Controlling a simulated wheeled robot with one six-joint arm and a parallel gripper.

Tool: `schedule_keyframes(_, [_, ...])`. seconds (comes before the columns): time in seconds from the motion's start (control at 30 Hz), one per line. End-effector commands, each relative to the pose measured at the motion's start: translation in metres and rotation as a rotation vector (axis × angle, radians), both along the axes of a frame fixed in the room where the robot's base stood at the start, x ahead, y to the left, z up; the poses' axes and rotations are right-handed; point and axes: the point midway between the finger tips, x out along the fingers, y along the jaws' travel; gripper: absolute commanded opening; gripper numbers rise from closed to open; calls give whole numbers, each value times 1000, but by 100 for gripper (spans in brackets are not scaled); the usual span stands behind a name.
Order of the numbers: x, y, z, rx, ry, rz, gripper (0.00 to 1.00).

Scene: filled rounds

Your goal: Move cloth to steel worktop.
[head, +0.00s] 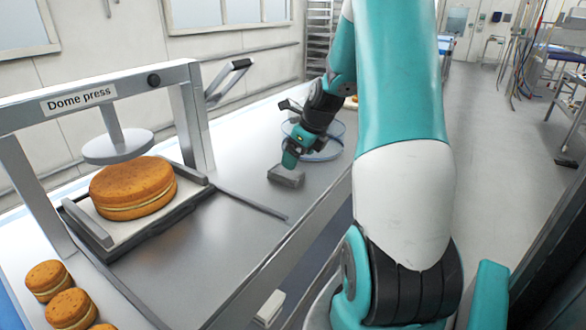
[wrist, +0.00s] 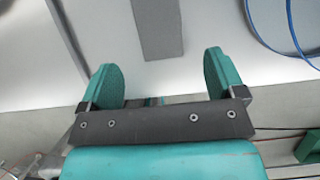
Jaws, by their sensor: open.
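The cloth looks like a small grey folded block (head: 286,176) lying on the steel worktop (head: 236,185), to the right of the press. In the wrist view the grey cloth (wrist: 158,28) shows as a strip beyond and between the fingers, cut off by the top edge. My gripper (head: 291,157) is just above and beside the cloth in the head view. It also shows in the wrist view (wrist: 160,65), with its two teal fingers wide apart and nothing between the tips. I cannot tell the exact height of the fingertips above the cloth.
A frame labelled Dome press (head: 80,95) stands at the left, with a large filled cake (head: 133,188) on its tray (head: 90,229). Several small cakes (head: 70,308) sit front left. A round, blue-rimmed thing (head: 325,152) is behind my gripper. The worktop's front edge drops off nearby.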

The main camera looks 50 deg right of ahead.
Motion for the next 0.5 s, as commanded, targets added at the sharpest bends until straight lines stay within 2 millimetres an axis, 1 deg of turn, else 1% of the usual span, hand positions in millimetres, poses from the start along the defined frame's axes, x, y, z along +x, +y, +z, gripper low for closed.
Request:
schedule_keyframes(0.03, [-4,-2,11,-4,-4,-3,89])
schedule_keyframes(0.2, [-16,-2,38,-1,-1,-2,89])
schedule_keyframes(0.3, [-19,-2,47,-1,-1,0,89])
schedule_keyframes(0.5, [-21,-1,52,-1,0,7,89])
